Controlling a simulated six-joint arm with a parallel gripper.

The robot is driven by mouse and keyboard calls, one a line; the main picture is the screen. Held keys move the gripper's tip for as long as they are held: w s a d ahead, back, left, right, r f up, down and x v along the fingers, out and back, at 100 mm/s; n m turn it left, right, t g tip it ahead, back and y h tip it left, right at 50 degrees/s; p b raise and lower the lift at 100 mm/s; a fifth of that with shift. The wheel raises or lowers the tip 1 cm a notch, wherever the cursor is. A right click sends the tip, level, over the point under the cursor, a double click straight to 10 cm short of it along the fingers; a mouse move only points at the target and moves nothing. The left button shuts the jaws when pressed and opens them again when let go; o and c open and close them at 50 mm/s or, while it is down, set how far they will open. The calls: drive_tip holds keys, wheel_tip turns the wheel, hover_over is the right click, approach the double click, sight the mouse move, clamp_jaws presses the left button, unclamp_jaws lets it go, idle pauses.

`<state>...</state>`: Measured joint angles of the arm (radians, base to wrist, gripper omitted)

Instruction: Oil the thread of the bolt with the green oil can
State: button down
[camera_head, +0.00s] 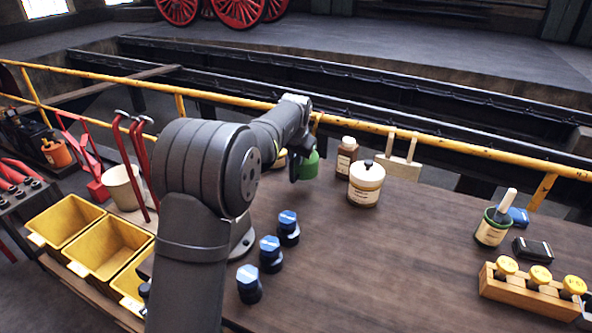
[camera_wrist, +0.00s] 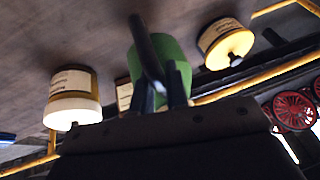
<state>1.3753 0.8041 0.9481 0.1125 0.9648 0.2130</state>
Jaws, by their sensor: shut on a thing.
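My arm hides part of the bench.
Three blue-topped pieces (camera_head: 270,254) stand in front. A wooden rack (camera_head: 530,292) and brush pot (camera_head: 492,228) are at right, yellow bins (camera_head: 65,222) at left. The centre bench is clear.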

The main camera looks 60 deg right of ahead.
drive_tip(key=w+a+r+m, duration=0.1)
drive_tip(key=w+a+r, duration=0.4)
drive_tip(key=w+a, duration=0.55)
drive_tip(key=w+a+r+m, duration=0.1)
drive_tip(key=w+a+r, duration=0.3)
drive_tip(key=w+a, duration=0.7)
drive_tip(key=s+a+r+m+y, duration=0.1)
drive_tip(key=s+a+r+y, duration=0.1)
drive_tip(key=a, duration=1.3)
drive_tip(key=s+a+r+m+y, duration=0.1)
drive_tip(key=a+m+y, duration=0.1)
drive_tip(key=a, duration=1.3)
drive_tip(key=shift+s+a+r+y, duration=0.35)
drive_tip(key=shift+s+r+y, duration=0.05)
drive_tip(key=shift+y, duration=0.1)
drive_tip(key=shift+s+d+r+t+y, duration=0.1)
drive_tip(key=shift+d+r+t+y, duration=0.2)
drive_tip(key=shift+r+y, duration=0.15)
drive_tip(key=shift+r, duration=0.3)
